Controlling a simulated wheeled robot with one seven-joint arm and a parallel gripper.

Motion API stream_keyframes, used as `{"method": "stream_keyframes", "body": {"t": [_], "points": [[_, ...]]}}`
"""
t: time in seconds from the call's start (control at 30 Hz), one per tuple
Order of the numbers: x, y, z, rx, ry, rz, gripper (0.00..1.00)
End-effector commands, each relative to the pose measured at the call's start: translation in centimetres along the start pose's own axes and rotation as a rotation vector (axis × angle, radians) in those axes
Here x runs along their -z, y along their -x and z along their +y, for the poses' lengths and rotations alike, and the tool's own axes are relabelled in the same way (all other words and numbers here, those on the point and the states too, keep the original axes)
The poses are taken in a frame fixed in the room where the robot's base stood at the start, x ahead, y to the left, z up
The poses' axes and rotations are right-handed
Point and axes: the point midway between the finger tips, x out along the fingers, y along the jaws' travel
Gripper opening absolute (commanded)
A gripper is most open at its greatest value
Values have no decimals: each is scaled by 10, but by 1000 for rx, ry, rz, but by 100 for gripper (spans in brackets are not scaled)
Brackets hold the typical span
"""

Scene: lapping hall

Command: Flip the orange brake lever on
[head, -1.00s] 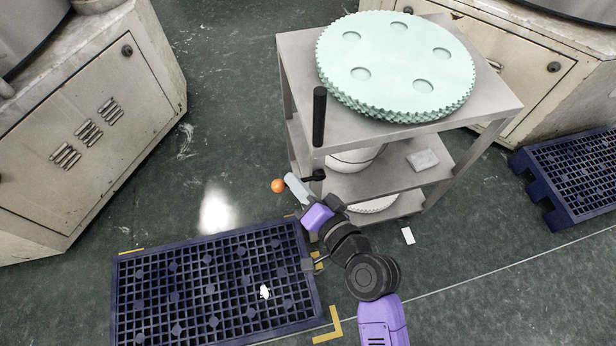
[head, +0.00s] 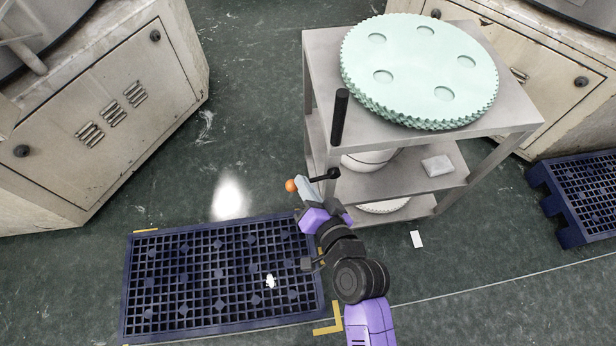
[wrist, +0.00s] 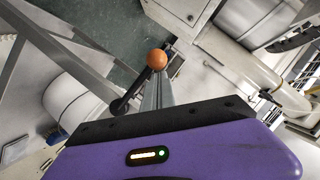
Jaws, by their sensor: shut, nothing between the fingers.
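The orange ball knob of the brake lever (head: 291,186) shows low beside the cart's left side in the head view. The same orange knob (wrist: 157,60) appears straight beyond my fingertips in the wrist view. My gripper (head: 303,185) is shut and empty, its grey fingers pointing at the knob. In the wrist view the fingers (wrist: 158,92) end close to the knob; I cannot tell whether they touch it.
The grey cart (head: 316,75) carries mint toothed discs (head: 415,65). A blue pallet (head: 135,285) lies left of my arm. Open floor lies between cart and cabinet (head: 120,100).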

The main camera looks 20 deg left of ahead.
Motion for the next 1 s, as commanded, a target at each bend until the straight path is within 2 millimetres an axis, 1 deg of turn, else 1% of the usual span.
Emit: {"method": "stream_keyframes", "body": {"t": [0.03, 0.17, 0.5, 0.7, 1.0], "points": [[-2, 0, -3, -16, 40, -4, 0], [-9, -4, 2, -65, 153, -3, 0], [-27, -12, 21, -176, 407, 0, 0], [-37, -16, 31, -172, 399, -1, 0], [-46, -20, 43, -172, 399, 1, 0]]}}
